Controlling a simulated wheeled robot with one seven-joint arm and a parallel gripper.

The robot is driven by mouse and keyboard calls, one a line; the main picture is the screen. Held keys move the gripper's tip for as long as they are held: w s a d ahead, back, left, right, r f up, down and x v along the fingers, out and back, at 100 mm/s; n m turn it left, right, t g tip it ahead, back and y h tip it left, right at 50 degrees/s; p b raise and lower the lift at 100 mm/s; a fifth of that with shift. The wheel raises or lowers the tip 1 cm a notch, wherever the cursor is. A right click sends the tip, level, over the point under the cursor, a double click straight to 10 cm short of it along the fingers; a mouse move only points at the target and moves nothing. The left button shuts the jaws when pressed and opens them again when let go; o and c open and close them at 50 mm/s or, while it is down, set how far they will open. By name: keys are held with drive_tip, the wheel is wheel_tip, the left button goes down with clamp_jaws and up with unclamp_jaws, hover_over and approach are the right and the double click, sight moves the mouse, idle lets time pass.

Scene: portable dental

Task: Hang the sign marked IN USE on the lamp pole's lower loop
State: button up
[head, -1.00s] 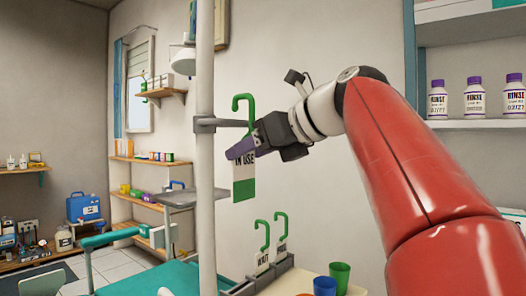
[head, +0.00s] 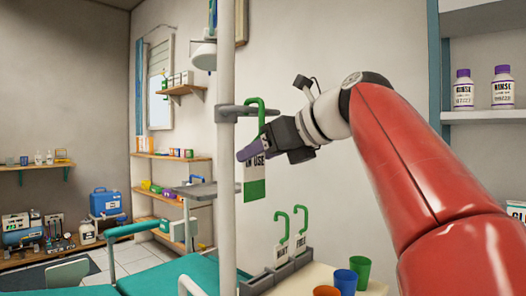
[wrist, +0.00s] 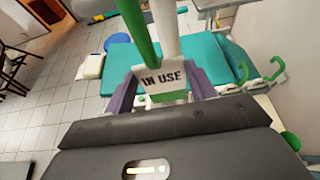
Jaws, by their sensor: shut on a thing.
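The IN USE sign (head: 255,188) is a white card with a green lower band and a green hook (head: 258,108) at its top. My gripper (head: 250,150) is shut on the sign, just right of the white lamp pole (head: 226,200). In the wrist view the sign (wrist: 163,78) sits between the purple fingers, its lettering readable. A grey bracket (head: 238,111) sticks out from the pole at the height of the hook. The hook's tip appears close to the bracket; whether it passes through a loop I cannot tell.
Two other hooked signs, WAIT (head: 281,250) and FREE (head: 301,242), stand in a grey rack (head: 282,272) below. Several coloured cups (head: 345,281) are beside it. A grey tray (head: 195,190) is left of the pole; a teal chair (head: 165,276) lies below.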

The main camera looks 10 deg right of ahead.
drive_tip(key=o, duration=1.1)
drive_tip(key=shift+c, duration=0.2)
drive_tip(key=p+v, duration=0.1)
drive_tip(key=v, duration=0.7)
drive_tip(key=s+f+n+g+h, duration=0.1)
drive_tip(key=s+f+n+h, duration=0.1)
drive_tip(key=s+f+n, duration=0.3)
drive_tip(key=s+f+n+g+h, duration=0.2)
drive_tip(key=s+f+n, duration=0.3)
drive_tip(key=f+n, duration=0.9)
drive_tip(key=s+a+f+n+g+h, duration=0.1)
drive_tip(key=s+f+n, duration=0.5)
drive_tip(key=f, duration=1.9)
drive_tip(key=n+g+h, duration=0.1)
drive_tip(key=n+h, duration=0.1)
drive_tip(key=n, duration=0.1)
drive_tip(key=shift+n+h, duration=0.4)
drive_tip(key=shift+o, duration=0.5)
